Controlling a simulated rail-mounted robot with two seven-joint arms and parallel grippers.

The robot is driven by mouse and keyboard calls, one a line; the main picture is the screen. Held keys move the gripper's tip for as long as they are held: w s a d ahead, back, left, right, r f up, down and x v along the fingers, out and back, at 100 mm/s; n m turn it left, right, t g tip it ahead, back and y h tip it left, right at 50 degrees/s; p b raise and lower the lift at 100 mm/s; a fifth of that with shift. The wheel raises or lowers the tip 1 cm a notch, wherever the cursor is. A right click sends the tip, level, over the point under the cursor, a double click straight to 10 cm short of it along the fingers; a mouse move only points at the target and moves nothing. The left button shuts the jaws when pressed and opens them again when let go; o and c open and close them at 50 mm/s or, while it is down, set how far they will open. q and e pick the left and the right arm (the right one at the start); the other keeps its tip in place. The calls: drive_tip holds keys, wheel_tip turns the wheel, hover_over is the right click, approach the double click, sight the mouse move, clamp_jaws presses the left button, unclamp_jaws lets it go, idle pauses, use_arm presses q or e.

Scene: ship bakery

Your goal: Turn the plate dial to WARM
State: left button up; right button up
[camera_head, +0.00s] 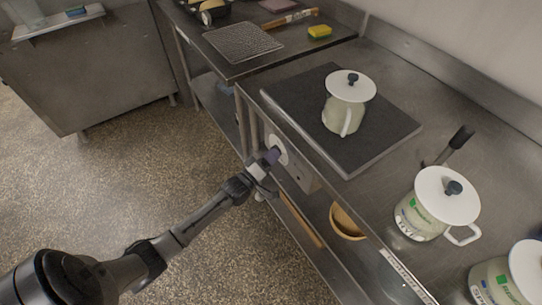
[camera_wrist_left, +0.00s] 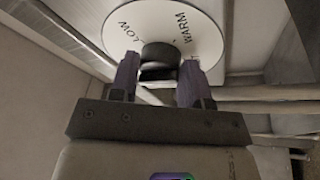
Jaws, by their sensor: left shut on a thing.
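The plate dial (camera_head: 277,143) is a white disc on the front of a grey box under the worktop's edge. In the left wrist view the dial (camera_wrist_left: 205,40) shows LOW at left and WARM at upper right, around a dark round knob (camera_wrist_left: 160,54). My left gripper (camera_head: 270,160) reaches the dial from the aisle side. In the wrist view the left gripper (camera_wrist_left: 159,72) has one finger on each side of the knob and is shut on it. The knob's pointer mark cannot be made out. My right gripper is not in view.
A dark hot plate (camera_head: 375,140) on the steel worktop bears a lidded pot (camera_head: 345,118). Another lidded pot (camera_head: 415,215) stands to the right near a black-handled tool (camera_head: 460,138). A wooden bowl (camera_head: 345,222) sits on the shelf below. The floor at left is clear.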

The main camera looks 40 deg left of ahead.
use_arm(q)
drive_tip(key=shift+w+a+r+m+g+h+p, duration=0.15)
drive_tip(key=shift+m+g+h+p, duration=1)
drive_tip(key=shift+m, duration=4.45)
drive_tip(key=shift+s+a+r+m+g+h+p, duration=0.1)
drive_tip(key=shift+a+m+g+h+p, duration=0.3)
drive_tip(key=shift+m+h, duration=3.25)
drive_tip(key=shift+w+a+r+m+g+y+p, duration=0.1)
drive_tip(key=shift+m+g+y+p, duration=0.65)
drive_tip(key=shift+m, duration=6.8)
drive_tip(key=shift+g, duration=0.3)
